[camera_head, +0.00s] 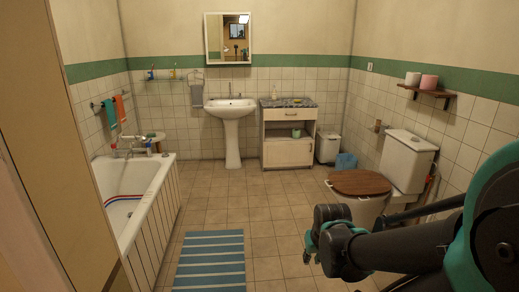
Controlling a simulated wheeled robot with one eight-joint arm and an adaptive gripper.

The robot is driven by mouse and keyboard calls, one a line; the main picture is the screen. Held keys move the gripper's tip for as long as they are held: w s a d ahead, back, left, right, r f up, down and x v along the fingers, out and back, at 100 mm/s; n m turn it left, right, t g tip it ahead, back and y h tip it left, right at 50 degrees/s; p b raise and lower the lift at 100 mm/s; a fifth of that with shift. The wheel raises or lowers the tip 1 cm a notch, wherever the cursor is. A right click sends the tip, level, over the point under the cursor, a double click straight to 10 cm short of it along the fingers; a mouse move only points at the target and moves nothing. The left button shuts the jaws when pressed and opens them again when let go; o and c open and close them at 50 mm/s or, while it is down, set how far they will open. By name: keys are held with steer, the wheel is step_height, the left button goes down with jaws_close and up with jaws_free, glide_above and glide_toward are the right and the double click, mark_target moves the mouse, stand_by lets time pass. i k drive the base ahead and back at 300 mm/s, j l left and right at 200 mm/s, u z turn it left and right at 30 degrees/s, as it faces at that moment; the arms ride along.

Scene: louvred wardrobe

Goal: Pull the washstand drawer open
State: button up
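The washstand (265,135) is a small pale cabinet with a grey patterned top, against the back wall right of the pedestal sink. Its drawer (278,115) is the white front just under the top and looks closed. Below it are an open shelf with a small green item and a light lower door. My gripper (309,250) is in the lower right foreground, pointing left, far in front of the washstand and not touching it. Its fingers are small and partly hidden by the wrist, so I cannot tell whether they are open or shut.
A bathtub (152,215) runs along the left, with a blue striped mat (210,262) beside it. A toilet with a wooden lid (359,183) stands at the right. A bin (328,148) is right of the washstand. The tiled floor (255,205) between is clear.

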mark_target(307, 112)
steer(key=i+l, duration=0.1)
steer(key=i, duration=4.4)
steer(key=j+u, duration=0.05)
steer(key=j, duration=0.05)
